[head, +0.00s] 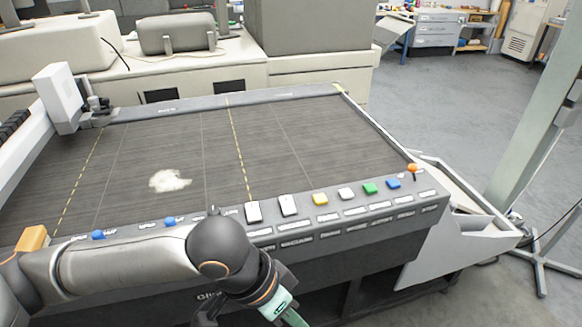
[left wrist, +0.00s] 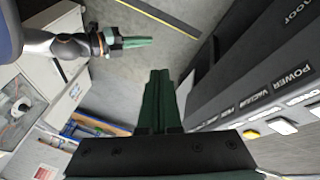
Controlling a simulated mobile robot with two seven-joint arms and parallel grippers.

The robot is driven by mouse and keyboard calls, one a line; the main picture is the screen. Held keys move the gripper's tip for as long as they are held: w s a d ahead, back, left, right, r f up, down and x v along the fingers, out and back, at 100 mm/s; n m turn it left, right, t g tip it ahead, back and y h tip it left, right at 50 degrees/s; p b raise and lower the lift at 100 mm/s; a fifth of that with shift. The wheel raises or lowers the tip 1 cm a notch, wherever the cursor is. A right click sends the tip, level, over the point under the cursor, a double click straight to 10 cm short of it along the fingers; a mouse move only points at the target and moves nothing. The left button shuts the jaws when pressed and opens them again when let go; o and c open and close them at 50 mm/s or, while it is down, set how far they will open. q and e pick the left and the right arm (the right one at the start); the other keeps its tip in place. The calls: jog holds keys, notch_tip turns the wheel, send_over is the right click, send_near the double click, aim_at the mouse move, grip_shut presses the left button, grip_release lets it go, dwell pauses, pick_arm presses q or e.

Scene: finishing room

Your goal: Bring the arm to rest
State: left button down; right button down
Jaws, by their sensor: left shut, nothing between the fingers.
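My left arm comes in from the left in the head view and crosses in front of the machine's front panel. Its gripper (head: 290,315) points down at the bottom edge, partly cut off by the frame. In the left wrist view the left gripper's green fingers (left wrist: 158,100) are together, with nothing between them. They hang beside the dark front panel (left wrist: 265,90), apart from it. My right gripper (left wrist: 132,42) shows at the upper left of the wrist view, its green fingers together and empty. It is not in the head view.
The cutting table (head: 160,140) has a pale patch (head: 169,181) on its dark bed. Coloured buttons, including a yellow one (head: 320,199), and an orange knob (head: 412,168) line its front edge. A grey post (head: 540,130) stands at right. Grey floor (head: 450,110) is clear beyond the table.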

pick_arm(q)
jog(key=w+d+f+n+t+h, duration=0.2)
jog(key=w+d+t+h, duration=0.15)
jog(key=d+h, duration=0.3)
jog(key=w+a+f+n+t+y, duration=0.2)
jog(key=w+a+f+n+t, duration=0.3)
jog(key=f, duration=0.3)
jog(key=s+a+f+y, duration=0.3)
jog(key=s+a+f, duration=0.3)
jog(key=a, duration=0.3)
jog(key=s+a+f+y, duration=0.4)
jog(key=s+a+f, duration=0.2)
jog(key=a+f, duration=0.3)
jog(key=shift+s+a+f+n+t, duration=0.15)
jog(key=shift+a+f+n+t, duration=0.15)
jog(key=shift+a+n+t, duration=0.2)
jog(key=shift+a, duration=0.15)
